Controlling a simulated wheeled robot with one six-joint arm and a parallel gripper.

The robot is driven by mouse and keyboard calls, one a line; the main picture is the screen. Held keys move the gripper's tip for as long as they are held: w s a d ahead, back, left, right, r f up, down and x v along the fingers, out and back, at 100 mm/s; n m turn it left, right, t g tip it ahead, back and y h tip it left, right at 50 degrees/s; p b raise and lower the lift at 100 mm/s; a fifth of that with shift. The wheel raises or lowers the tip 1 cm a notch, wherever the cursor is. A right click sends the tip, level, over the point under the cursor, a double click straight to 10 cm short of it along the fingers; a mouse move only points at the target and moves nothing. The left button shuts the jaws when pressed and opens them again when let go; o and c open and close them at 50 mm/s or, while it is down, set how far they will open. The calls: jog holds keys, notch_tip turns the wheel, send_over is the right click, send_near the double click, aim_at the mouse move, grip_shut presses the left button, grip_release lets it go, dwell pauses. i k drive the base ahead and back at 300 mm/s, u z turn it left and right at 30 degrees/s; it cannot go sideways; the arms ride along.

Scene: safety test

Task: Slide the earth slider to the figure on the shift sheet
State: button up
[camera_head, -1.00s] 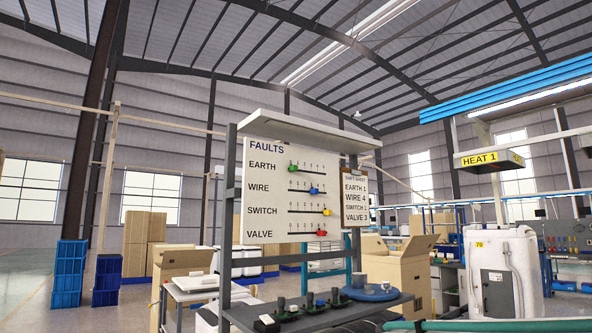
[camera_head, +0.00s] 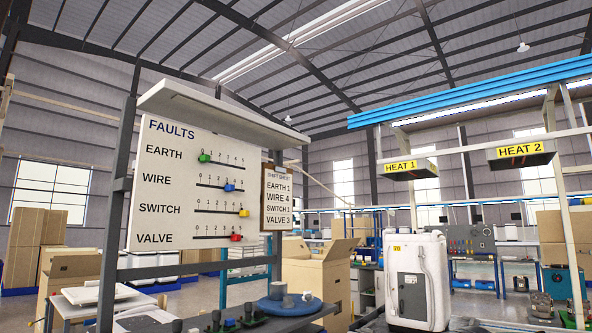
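The white FAULTS board (camera_head: 160,185) stands at left, with rows for EARTH, WIRE, SWITCH and VALVE. The green earth slider (camera_head: 204,158) is at the left, low end of its 0-to-5 scale; its exact figure is too small to tell. The blue wire slider (camera_head: 229,188) is right of mid-scale, the yellow switch slider (camera_head: 244,213) is near the right end, and the red valve slider (camera_head: 236,237) is toward the right. The shift sheet (camera_head: 277,200), right of the board, reads EARTH 1, WIRE 4, SWITCH 1, VALVE 3. My gripper is not in view.
A shelf (camera_head: 222,109) overhangs the board. Below it, a bench holds a blue round plate (camera_head: 290,305) and small dark parts. An open carton (camera_head: 318,275) and a white tank (camera_head: 418,280) stand to the right. HEAT signs (camera_head: 404,167) hang at right.

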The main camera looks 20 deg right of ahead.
aim_at(204, 158)
jog(key=z, duration=0.9)
jog(key=k, duration=1.25)
jog(key=u, duration=1.25)
jog(key=i, duration=1.65)
jog(key=z, duration=0.05)
